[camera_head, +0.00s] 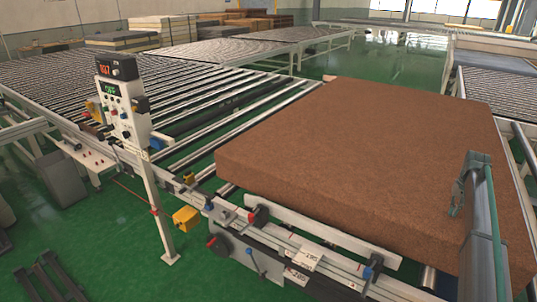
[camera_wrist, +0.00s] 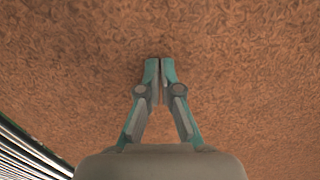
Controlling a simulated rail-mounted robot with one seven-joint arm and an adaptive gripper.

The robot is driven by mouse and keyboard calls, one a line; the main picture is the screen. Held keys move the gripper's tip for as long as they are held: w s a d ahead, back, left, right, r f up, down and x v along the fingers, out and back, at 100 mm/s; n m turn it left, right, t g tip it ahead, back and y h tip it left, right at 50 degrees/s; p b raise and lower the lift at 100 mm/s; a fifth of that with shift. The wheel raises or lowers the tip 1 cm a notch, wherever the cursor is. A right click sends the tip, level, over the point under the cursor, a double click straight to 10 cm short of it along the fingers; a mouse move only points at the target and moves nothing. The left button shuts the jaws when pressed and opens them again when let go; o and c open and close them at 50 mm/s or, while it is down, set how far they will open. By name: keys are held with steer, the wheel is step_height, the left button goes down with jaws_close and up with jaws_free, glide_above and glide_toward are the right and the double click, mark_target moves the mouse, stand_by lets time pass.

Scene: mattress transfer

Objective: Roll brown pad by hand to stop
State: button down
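The brown pad (camera_head: 365,140) is a thick, flat, rough-textured slab lying on the roller conveyor at the right of the head view. Its brown surface (camera_wrist: 70,75) fills most of the wrist view. My gripper (camera_wrist: 159,68) points at this surface, its teal and grey fingers shut with the tips together and nothing seen between them. Whether the tips touch the pad, I cannot tell. In the head view, a grey and teal part that looks like my arm stands over the pad's right side and hides some of it.
Bare conveyor rollers (camera_head: 190,85) lie left of the pad. A control post (camera_head: 125,105) with a lit display stands at the conveyor's near side. A side rail (camera_head: 335,240) runs along the pad's near edge. More conveyors and stacked pads (camera_head: 125,40) stand behind. Green floor lies around.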

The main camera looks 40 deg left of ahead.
steer(key=shift+a, duration=0.15)
steer(key=shift+w+a+r+p, duration=0.1)
steer(key=shift+r+p, duration=0.2)
steer(key=shift+r, duration=0.05)
steer(key=shift+r+p, duration=1.05)
steer(key=shift+r, duration=2)
